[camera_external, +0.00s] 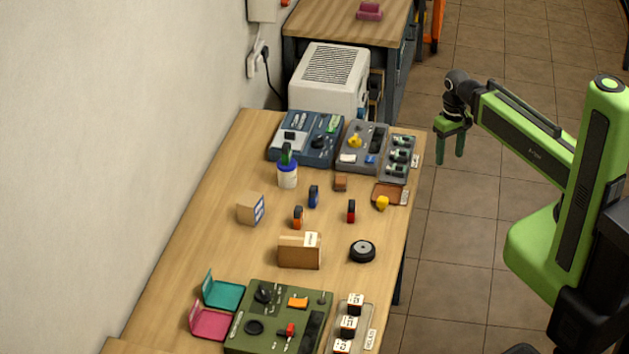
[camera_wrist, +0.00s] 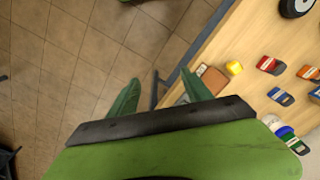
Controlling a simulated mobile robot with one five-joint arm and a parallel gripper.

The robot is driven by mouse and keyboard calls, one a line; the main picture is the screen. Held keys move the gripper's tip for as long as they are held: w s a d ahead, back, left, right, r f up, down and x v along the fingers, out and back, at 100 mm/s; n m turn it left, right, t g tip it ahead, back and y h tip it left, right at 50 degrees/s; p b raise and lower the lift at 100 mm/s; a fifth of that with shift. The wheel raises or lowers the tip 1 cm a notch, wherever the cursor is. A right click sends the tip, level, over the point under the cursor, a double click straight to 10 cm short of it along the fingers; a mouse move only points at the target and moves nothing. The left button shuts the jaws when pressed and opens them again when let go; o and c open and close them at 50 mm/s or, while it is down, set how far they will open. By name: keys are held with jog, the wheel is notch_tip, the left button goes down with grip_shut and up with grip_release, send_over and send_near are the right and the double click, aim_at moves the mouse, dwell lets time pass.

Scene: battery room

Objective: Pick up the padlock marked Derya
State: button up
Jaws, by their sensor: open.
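Three small padlock-like blocks stand on the wooden table: a red one (camera_external: 351,211), a blue one (camera_external: 313,197) and an orange one (camera_external: 298,217). In the wrist view the red one (camera_wrist: 270,65), blue one (camera_wrist: 281,97) and orange one (camera_wrist: 308,72) lie at the right. Their pale labels are too small to read, so I cannot tell which is marked Derya. My gripper (camera_external: 450,143) is open and empty, above the floor past the table's right edge. Its fingers (camera_wrist: 160,92) point down beside that edge in the wrist view.
A brown tray (camera_external: 402,187) with a yellow piece (camera_external: 382,203) sits near the table edge. A black wheel (camera_external: 362,251), a wooden card holder (camera_external: 299,253) and a white-and-blue bottle (camera_external: 287,176) stand around the padlocks. Device panels (camera_external: 305,138) fill the far end.

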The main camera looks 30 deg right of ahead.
jog(key=shift+c, duration=1.4)
